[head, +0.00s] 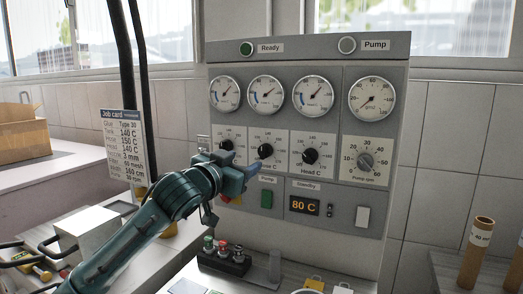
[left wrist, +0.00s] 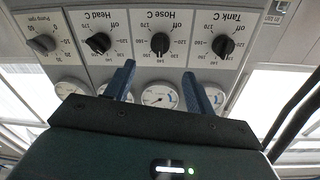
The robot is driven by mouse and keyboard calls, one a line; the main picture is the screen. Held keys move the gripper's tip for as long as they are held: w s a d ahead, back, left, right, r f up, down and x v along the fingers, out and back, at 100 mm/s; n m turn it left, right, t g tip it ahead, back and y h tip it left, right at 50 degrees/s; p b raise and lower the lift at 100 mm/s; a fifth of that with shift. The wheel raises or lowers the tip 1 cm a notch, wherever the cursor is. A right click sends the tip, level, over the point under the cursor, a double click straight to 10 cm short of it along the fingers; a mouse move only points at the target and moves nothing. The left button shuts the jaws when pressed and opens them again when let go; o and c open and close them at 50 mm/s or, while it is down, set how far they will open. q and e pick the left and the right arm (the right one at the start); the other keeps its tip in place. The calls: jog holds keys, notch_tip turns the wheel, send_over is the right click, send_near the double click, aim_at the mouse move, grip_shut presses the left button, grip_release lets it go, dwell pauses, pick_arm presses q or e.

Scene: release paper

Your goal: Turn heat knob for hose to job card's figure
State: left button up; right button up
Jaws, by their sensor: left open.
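The hose heat knob (head: 266,149) is black, on the panel's middle white dial plate labelled Hose C. It shows upside down in the left wrist view (left wrist: 160,43). My left gripper (head: 243,172) is open and empty, in front of the panel, just below and left of this knob in the head view. In the left wrist view its blue fingers (left wrist: 158,70) stand apart, with the knob beyond their tips and between them; nothing shows them touching it. The job card (head: 121,147) hangs at left; its small hose line appears to read 150 C. My right gripper is not in view.
The tank knob (head: 226,145) and head knob (head: 310,156) flank the hose knob closely. The pump rpm knob (head: 366,160) is farther right. Gauges sit above; a green switch (head: 266,199) and an 80 C display (head: 304,206) sit below.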

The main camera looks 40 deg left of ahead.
aim_at(262, 152)
pick_arm(q)
jog(key=p+x, duration=0.2)
jog(key=x, duration=0.6)
jog(key=shift+w+a+r+p, duration=0.1)
jog(key=shift+w+a+p, duration=0.05)
jog(key=shift+w+p, duration=0.2)
jog(key=shift+w, duration=0.6)
jog(key=shift+a, duration=0.1)
jog(key=shift+c, duration=0.3)
jog(key=c, duration=0.9)
